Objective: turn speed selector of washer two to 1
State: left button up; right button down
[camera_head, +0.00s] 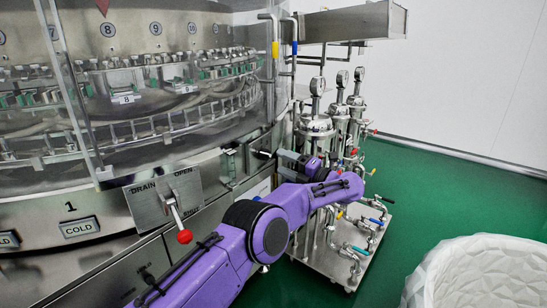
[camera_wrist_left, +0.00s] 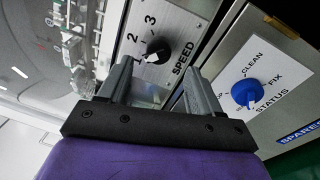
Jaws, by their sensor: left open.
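The speed selector is a small black knob (camera_wrist_left: 155,50) on a silver plate marked SPEED, in the left wrist view. The knob's exact setting is hard to read. My left gripper (camera_wrist_left: 158,68) is open, its two grey fingers either side of the line to the knob, apparently short of it and empty. In the head view my left gripper (camera_head: 284,163) is at the washer's (camera_head: 60,225) right side; the knob is hidden there. My right gripper is not in view.
A blue STATUS knob (camera_wrist_left: 245,92) sits on a white plate right of the fingers. A red-tipped DRAIN/OPEN lever (camera_head: 183,236) juts from the washer front. Metal filter housings with gauges (camera_head: 317,125) stand behind my gripper. A white basket (camera_head: 480,275) stands at lower right on green floor.

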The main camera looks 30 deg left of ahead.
pick_arm(q)
jog(key=d, duration=0.5)
jog(key=shift+s+d+f, duration=0.1)
jog(key=shift+d+f, duration=0.1)
jog(key=shift+f, duration=0.1)
